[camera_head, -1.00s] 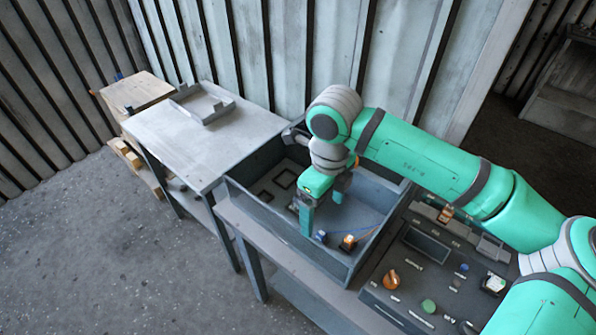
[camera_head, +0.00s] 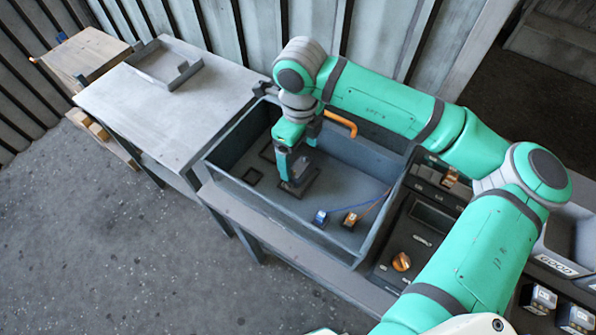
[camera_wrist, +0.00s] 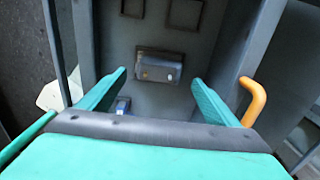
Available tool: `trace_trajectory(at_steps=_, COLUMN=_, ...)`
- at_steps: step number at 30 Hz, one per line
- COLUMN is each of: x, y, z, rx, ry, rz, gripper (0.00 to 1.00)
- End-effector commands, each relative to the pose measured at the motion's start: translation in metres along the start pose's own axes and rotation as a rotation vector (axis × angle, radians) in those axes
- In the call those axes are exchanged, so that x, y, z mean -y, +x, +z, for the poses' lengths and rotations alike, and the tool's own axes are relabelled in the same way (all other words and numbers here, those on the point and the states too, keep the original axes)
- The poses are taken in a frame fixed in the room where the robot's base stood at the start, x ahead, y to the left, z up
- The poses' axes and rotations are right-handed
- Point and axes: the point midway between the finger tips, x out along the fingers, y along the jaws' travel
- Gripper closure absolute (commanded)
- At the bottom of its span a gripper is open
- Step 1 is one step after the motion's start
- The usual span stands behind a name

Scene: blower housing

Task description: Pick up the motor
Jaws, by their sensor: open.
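My gripper (camera_head: 297,162) is open and points down into the grey housing box (camera_head: 229,187). In the wrist view its two fingers (camera_wrist: 159,78) stand apart, with a dark grey block (camera_wrist: 160,70) between and beyond their tips. This block has a rounded face and small light spots; it looks like the motor, though I cannot be sure. It sits at a square frame on the box floor. No contact between fingers and block shows. In the head view my gripper partly hides that spot.
A blue connector (camera_head: 320,217) and an orange connector (camera_head: 351,218) with wires lie on the box floor. An orange handle (camera_head: 341,123) rises near the box's back wall. A grey table (camera_head: 200,95) with a bracket (camera_head: 165,70) stands left; a control panel (camera_head: 415,235) stands right.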

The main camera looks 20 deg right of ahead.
Motion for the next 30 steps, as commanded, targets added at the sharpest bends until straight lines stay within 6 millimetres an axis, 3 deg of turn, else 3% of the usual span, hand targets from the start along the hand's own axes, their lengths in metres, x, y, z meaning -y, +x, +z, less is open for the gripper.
trace_trajectory(at_steps=12, x=-0.003, y=0.047, z=0.0, rx=0.0, ry=-0.008, rz=0.002, gripper=0.16)
trace_trajectory(at_steps=21, x=-0.002, y=0.052, z=-0.001, rx=-0.001, ry=-0.007, rz=-0.001, gripper=0.16)
trace_trajectory(at_steps=22, x=-0.002, y=0.052, z=-0.001, rx=-0.001, ry=-0.007, rz=-0.001, gripper=0.18)
trace_trajectory(at_steps=28, x=-0.001, y=0.052, z=-0.001, rx=-0.001, ry=-0.005, rz=-0.001, gripper=0.65)
trace_trajectory(at_steps=30, x=-0.001, y=0.052, z=-0.001, rx=0.0, ry=-0.005, rz=-0.001, gripper=0.65)
